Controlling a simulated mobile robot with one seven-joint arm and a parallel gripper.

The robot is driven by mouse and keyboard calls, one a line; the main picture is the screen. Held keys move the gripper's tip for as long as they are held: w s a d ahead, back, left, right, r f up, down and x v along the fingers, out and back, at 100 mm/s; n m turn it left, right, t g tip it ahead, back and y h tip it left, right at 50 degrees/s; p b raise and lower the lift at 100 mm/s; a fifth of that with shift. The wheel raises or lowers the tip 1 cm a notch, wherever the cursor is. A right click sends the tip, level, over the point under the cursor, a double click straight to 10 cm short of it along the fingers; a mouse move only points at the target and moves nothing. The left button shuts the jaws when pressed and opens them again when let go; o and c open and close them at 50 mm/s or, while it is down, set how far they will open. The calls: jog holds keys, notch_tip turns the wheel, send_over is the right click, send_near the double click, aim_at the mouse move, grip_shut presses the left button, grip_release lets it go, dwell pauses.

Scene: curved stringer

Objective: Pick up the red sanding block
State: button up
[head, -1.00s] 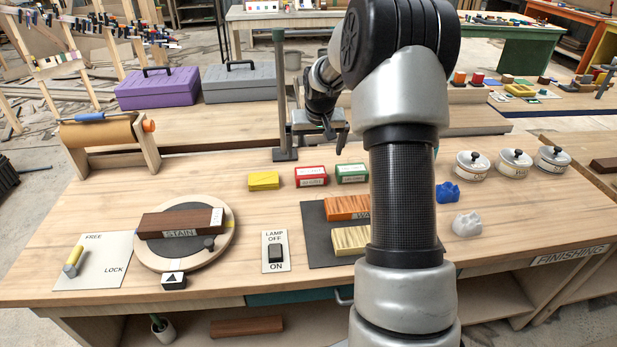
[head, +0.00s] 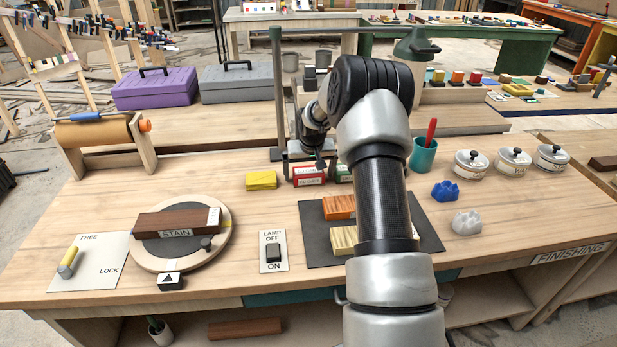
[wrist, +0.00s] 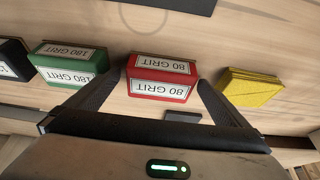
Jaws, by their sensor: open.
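The red sanding block (head: 309,177), labelled 80 GRIT, lies on the bench between a yellow block (head: 261,180) and a green block (head: 343,174). In the wrist view the red block (wrist: 161,76) sits between the two dark fingers of my gripper (wrist: 161,82), which are open, with one finger on each side. The fingertips look close to its sides; I cannot tell whether they touch. In the head view my gripper (head: 304,161) is right at the red block and hides part of it.
The green block labelled 180 GRIT (wrist: 68,64) and the yellow block (wrist: 250,88) flank my fingers closely. A dark block (wrist: 12,60) lies beyond the green one. A green lamp post (head: 279,95) stands close behind. Bare bench (head: 240,215) lies in front.

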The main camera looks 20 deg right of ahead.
aim_at(309, 172)
jog(key=c, duration=1.2)
notch_tip(309, 172, up, 10)
jog(key=shift+r+p, duration=0.1)
jog(key=shift+p, duration=0.5)
